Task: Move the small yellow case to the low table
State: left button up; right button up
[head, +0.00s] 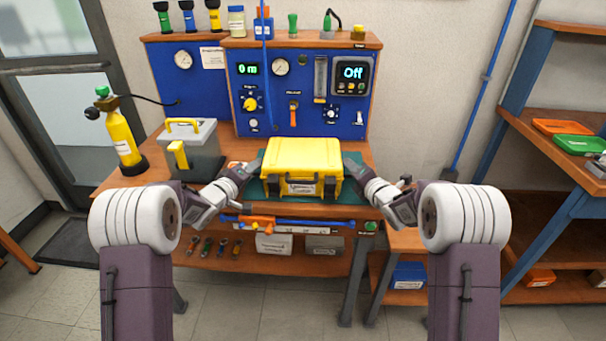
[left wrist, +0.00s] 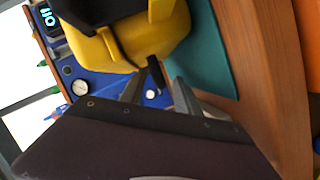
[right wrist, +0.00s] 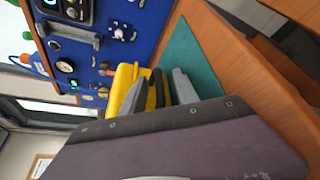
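The yellow case (head: 303,160) sits closed on a green mat (head: 350,190) on the workbench. It has a label and dark latches on its front. My left gripper (head: 252,166) is at its left side and my right gripper (head: 352,166) at its right side. In the left wrist view the fingers (left wrist: 160,82) stand apart around a dark bar on the yellow case (left wrist: 172,35). In the right wrist view the fingers (right wrist: 160,82) also stand apart around a dark part beside the yellow case (right wrist: 122,82). A lower wooden table (head: 405,240) stands right of the bench.
A grey case with yellow handles (head: 195,148) and a yellow gas bottle (head: 122,138) stand left on the bench. A blue gauge panel (head: 300,95) rises behind. A shelf unit with trays (head: 575,128) stands at right. A blue bin (head: 408,273) is under the lower table.

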pick_arm(q)
jog(key=shift+w+d+f, duration=0.1)
jog(key=shift+w, duration=0.15)
pick_arm(e)
jog(key=shift+w+a, duration=0.1)
jog(key=shift+w, duration=0.15)
pick_arm(q)
grip_shut()
pick_arm(e)
grip_shut()
pick_arm(q)
jog(key=shift+f, duration=0.1)
pick_arm(e)
jog(key=shift+f, duration=0.1)
dwell(0.6)
